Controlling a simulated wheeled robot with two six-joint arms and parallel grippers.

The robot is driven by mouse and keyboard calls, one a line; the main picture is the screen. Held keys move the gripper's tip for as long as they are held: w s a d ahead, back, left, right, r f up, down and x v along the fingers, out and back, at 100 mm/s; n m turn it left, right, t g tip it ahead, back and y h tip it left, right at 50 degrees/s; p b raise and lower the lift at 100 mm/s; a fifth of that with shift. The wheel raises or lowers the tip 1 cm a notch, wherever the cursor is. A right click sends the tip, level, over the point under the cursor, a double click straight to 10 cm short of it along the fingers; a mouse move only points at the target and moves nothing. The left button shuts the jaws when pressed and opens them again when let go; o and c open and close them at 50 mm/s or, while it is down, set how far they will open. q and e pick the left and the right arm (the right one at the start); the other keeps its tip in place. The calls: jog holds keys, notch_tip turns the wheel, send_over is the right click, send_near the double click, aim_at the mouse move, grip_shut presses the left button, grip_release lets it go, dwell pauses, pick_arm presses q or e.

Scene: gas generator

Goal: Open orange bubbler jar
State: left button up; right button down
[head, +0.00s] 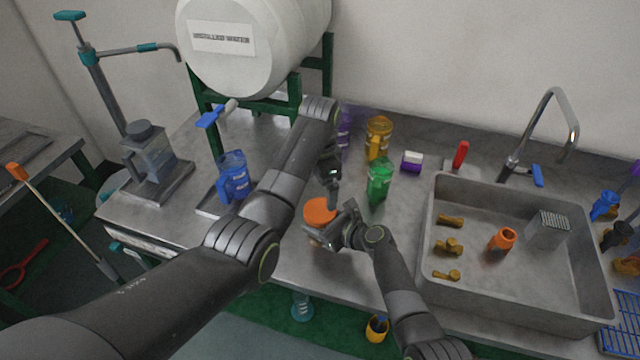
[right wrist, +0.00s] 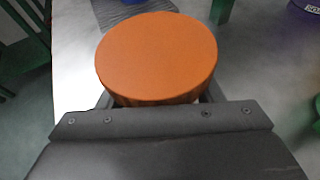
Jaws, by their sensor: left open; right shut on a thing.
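The orange bubbler jar shows its flat round orange lid (head: 320,211) near the counter's front edge; the lid fills the upper middle of the right wrist view (right wrist: 157,55). The lid is on the jar, and the body below is mostly hidden. My right gripper (head: 328,236) is shut on the jar from the front right, with its fingers just below the lid in the right wrist view. My left gripper (head: 333,192) is open, pointing down, just above and behind the lid, apart from it as far as I can tell.
A green bottle (head: 380,180) stands right of the jar, with a yellow jar (head: 379,138) behind it. A blue jug (head: 232,177) stands on the left. The sink (head: 480,290) is at the right. A white tank (head: 255,40) sits on a green frame behind.

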aim_at(320, 210)
pick_arm(q)
jog(key=m, duration=0.9)
jog(key=shift+m, duration=0.4)
jog(key=m, duration=0.7)
jog(key=shift+s+m, duration=0.1)
jog(key=shift+m, duration=0.3)
jog(key=shift+f, duration=4.05)
jog(key=c, duration=1)
jog(key=n, duration=1)
